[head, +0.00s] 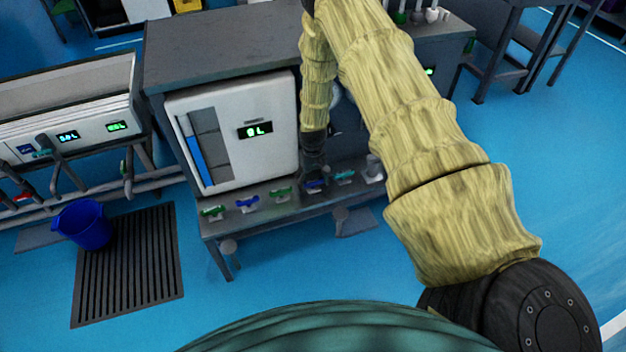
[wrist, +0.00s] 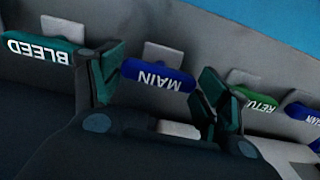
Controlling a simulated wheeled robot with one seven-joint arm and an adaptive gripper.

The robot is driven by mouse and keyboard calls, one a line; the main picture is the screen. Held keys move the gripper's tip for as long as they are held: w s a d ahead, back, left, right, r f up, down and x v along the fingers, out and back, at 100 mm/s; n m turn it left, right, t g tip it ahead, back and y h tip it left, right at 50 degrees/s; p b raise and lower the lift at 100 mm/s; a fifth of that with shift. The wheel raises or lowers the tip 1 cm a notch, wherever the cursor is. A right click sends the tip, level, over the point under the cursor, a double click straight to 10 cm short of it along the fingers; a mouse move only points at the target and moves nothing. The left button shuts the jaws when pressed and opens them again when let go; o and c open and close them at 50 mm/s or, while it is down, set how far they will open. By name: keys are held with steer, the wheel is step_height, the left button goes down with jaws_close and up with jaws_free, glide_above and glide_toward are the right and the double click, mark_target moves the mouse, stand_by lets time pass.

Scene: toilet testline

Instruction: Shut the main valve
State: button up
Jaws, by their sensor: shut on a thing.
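The main valve's blue handle (wrist: 158,75), lettered MAIN, is in the middle of the wrist view, upside down there. My gripper (wrist: 158,88) has one finger at each end of this handle and is shut on it. The handle lies crosswise between the fingers. The valve body under the handle is mostly hidden.
A teal BLEED handle (wrist: 42,48) and a green handle lettered RETU (wrist: 255,98) flank it closely. Another blue handle (wrist: 300,112) is cut off at the edge. Behind the row stands a white panel (head: 245,155) with a green display. A blue bucket (head: 82,224) stands left.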

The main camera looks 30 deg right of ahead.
mark_target(313, 180)
steer(key=o, duration=0.9)
steer(key=shift+w+d+r, duration=0.1)
steer(key=shift+w, duration=0.05)
steer(key=shift+o, duration=0.6)
step_height(313, 180, up, 12)
